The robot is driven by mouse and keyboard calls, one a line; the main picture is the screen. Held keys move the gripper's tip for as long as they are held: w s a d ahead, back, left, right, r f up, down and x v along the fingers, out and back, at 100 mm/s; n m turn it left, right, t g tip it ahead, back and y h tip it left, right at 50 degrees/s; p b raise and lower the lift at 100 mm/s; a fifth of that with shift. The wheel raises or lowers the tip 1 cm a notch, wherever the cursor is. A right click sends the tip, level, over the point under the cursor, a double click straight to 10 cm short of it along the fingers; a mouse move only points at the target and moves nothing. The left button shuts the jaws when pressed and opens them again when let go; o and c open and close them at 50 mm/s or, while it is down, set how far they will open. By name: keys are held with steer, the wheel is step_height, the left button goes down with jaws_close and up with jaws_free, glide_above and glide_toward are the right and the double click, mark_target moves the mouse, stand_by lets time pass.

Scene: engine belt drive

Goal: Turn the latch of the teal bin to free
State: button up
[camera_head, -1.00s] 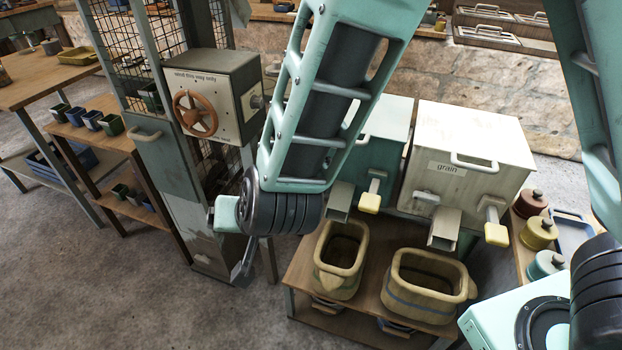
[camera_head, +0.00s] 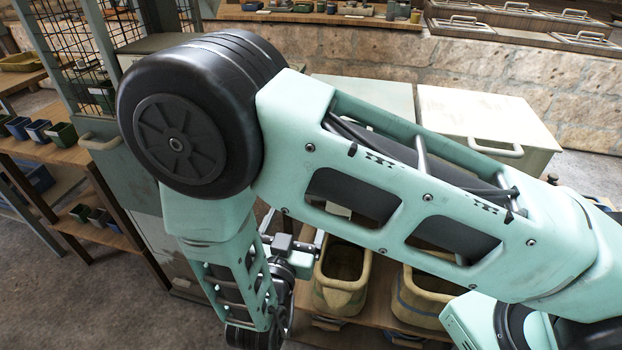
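The teal bin stands behind my arm; only its pale teal lid (camera_head: 372,95) shows above the arm link. Its latch and front are hidden by my arm. My gripper (camera_head: 312,243) shows as small dark grey parts just below the arm link, near the left tan tub. It is partly hidden and too small to tell whether its fingers are open or shut. I cannot tell whether it touches anything.
The white grain bin (camera_head: 485,118) stands right of the teal bin. Two tan tubs, the left (camera_head: 338,285) and the right (camera_head: 420,305), sit on the wooden bench below. A mesh cabinet (camera_head: 130,165) stands at left. Open floor (camera_head: 70,300) lies front left.

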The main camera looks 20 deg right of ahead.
steer(key=x, duration=1.4)
steer(key=c, duration=1)
